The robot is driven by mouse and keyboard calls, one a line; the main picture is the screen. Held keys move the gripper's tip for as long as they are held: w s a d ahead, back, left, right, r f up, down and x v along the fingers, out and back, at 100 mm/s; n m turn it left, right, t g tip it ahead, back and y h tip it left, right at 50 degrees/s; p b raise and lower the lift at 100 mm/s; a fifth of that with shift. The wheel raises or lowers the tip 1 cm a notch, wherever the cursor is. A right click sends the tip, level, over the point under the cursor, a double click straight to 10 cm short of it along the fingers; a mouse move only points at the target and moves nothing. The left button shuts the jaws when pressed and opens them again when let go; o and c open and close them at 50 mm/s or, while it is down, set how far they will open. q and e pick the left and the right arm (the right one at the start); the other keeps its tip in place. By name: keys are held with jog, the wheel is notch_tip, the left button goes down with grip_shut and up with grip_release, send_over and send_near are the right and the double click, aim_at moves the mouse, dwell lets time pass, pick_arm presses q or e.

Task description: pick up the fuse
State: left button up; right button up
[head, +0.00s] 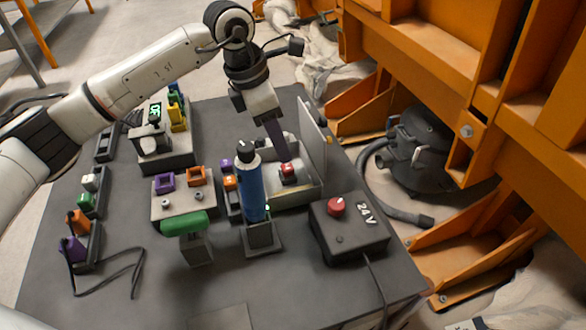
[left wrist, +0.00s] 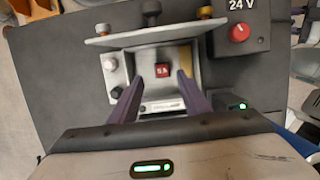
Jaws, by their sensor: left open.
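The fuse (head: 288,168) is a small red block with pale markings on top, inside an open grey box (head: 303,190) near the middle of the table. In the left wrist view the fuse (left wrist: 162,70) sits between and just beyond the fingertips. The box's lid (head: 312,138) stands raised on the far right side. My left gripper (head: 285,157) points down over the box, close above the fuse. In the left wrist view its two purple fingers (left wrist: 160,80) are apart with nothing between their tips. My right gripper is not in view.
A blue cylinder (head: 250,185) with a black top stands in a holder in front of the box. A 24 V box (head: 350,243) with a red knob (head: 336,207) is to the right. A green handle (head: 183,223) lies left.

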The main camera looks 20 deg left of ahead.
aim_at(287, 166)
pick_arm(q)
jog(key=x, duration=0.6)
jog(key=shift+s+f, duration=0.25)
grip_shut()
